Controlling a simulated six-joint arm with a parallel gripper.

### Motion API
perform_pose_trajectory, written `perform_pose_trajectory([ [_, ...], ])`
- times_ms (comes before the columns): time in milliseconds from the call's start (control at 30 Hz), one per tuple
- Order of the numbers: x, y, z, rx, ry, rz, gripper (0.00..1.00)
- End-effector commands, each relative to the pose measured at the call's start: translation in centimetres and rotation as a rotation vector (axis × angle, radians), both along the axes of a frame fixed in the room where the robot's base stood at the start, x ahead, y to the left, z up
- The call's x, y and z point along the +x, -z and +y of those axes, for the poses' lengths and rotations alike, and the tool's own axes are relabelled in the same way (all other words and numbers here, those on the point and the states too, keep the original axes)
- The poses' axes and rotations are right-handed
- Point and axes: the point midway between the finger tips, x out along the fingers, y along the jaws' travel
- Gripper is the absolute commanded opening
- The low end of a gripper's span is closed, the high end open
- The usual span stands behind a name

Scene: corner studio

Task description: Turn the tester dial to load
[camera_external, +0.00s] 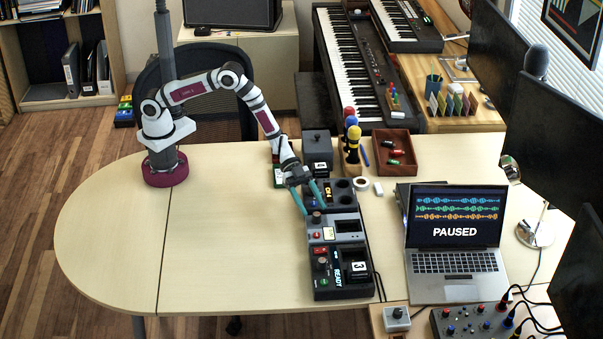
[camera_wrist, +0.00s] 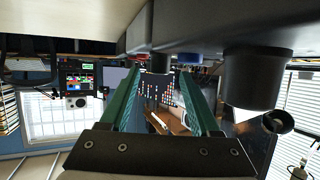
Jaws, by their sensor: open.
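The tester (camera_external: 348,228) appears to be the grey-and-black unit in the middle of the row of devices on the table. It has a dark window, a red button (camera_external: 316,236) and a round knob that looks like its dial (camera_external: 316,217). The dial's setting is too small to read. My gripper (camera_external: 316,207) is open, its teal fingers pointing down toward the dial. Whether they touch it, I cannot tell. In the wrist view the open fingers (camera_wrist: 167,72) show nothing clearly held, and I cannot make out the dial there.
A black unit marked READY (camera_external: 326,283) stands in front of the tester, and a unit with round wells (camera_external: 342,192) behind. The table's left side (camera_external: 230,230) is clear.

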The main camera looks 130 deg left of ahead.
Motion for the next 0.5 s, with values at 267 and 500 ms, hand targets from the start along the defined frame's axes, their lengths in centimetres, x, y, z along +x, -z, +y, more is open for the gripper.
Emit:
perform_pose_trajectory([
  [267,-7.2,-3.3,3.0,0.000,-0.004,-0.001,0.63],
  [500,-9.8,-4.4,3.9,-0.001,-0.001,0.000,0.63],
])
